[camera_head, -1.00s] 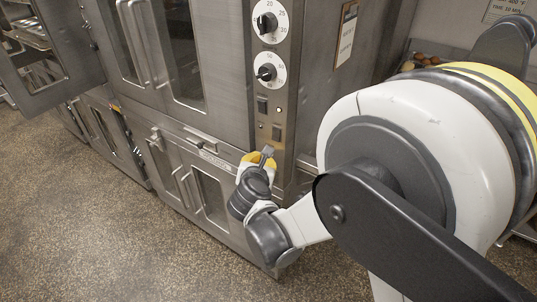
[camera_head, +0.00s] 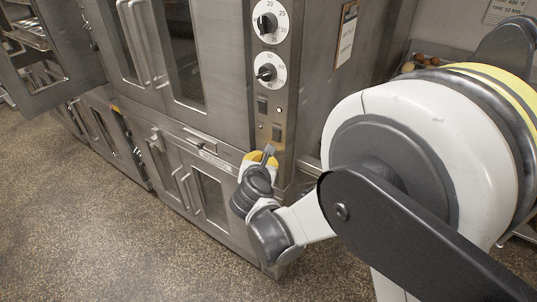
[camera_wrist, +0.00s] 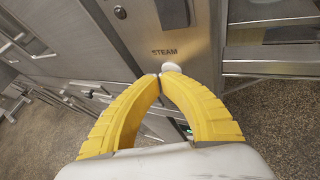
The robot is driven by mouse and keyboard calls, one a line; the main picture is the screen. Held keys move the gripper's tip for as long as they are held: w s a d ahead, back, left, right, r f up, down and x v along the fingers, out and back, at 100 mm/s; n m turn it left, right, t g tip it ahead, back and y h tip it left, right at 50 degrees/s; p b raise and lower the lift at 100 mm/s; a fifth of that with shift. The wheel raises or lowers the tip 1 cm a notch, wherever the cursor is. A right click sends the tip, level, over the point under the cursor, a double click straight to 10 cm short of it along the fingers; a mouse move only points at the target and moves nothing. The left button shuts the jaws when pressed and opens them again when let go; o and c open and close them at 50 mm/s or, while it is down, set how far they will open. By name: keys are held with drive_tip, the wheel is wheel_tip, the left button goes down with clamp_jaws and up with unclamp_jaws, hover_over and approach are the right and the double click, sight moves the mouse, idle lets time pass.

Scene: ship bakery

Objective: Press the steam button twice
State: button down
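The steam button (camera_wrist: 172,66) is a small pale round knob just below the word STEAM on the oven's metal control panel (camera_wrist: 205,45). It shows in the wrist view, partly hidden behind the right fingertip. My gripper (camera_wrist: 160,76) has two curved yellow fingers with their tips together and nothing held between them. The tips are right at the button's lower left; I cannot tell whether they touch it. In the head view my gripper (camera_head: 268,151) is at the lower end of the panel (camera_head: 283,95), and the button cannot be made out there.
Above on the panel are two black dials (camera_head: 266,23) (camera_head: 266,73) and two dark switches (camera_head: 262,105) (camera_head: 276,132). One dark switch (camera_wrist: 172,13) shows in the wrist view. Oven doors (camera_head: 190,55) stand left of the panel. An open door (camera_head: 45,60) is at far left. The floor (camera_head: 110,240) in front is clear.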

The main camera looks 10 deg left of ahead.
drive_tip(key=shift+s+a, duration=0.35)
drive_tip(key=shift+s, duration=0.4)
drive_tip(key=s, duration=0.1)
drive_tip(key=s+a, duration=0.1)
drive_tip(key=s, duration=0.1)
drive_tip(key=s+a+b, duration=0.1)
drive_tip(key=shift+s, duration=0.3)
idle(2.0)
